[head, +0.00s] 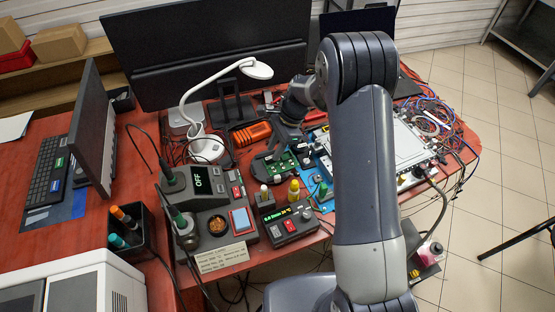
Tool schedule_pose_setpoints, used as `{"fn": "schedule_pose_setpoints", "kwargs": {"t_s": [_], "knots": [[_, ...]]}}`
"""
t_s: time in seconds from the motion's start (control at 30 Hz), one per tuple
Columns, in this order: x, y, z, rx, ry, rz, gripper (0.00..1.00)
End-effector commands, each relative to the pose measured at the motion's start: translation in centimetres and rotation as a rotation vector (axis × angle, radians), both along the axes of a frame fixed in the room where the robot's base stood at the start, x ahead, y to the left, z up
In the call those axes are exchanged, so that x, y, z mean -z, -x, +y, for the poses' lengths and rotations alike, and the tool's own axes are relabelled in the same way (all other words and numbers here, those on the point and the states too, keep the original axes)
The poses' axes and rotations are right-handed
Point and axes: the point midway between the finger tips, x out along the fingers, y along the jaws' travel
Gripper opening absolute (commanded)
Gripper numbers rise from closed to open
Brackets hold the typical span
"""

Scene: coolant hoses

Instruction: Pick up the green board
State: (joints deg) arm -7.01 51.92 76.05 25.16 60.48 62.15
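The green board (281,165) is small, with pale parts on it. It lies near the middle of the red table, on or in a dark round holder; the exact contact is too small to tell. My gripper (288,138) points down just behind and above the board. Its fingers are dark and small in the head view, and I cannot tell whether they are open or shut or whether they touch the board. My arm crosses the right half of the view and hides part of the table.
A soldering station (208,205) and a small control box (290,225) stand in front. Large monitors close off the back. A white panel (405,140) and tangled wires (430,115) fill the right.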

Motion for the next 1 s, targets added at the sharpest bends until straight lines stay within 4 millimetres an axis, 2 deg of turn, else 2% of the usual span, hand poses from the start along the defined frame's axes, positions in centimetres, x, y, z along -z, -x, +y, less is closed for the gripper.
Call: {"fn": "schedule_pose_setpoints", "kwargs": {"t_s": [0.1,0.2,0.47,0.8,1.0], "knots": [[1.6,0.3,0.7,-0.001,0.0,0.005,0.29],[2.3,0.4,1.0,0.0,0.0,0.002,0.29],[2.6,0.4,1.0,0.0,0.0,0.0,0.29],[2.5,0.4,1.0,0.0,0.0,0.0,0.01],[2.5,0.4,1.0,0.0,0.0,0.0,0.0]]}}
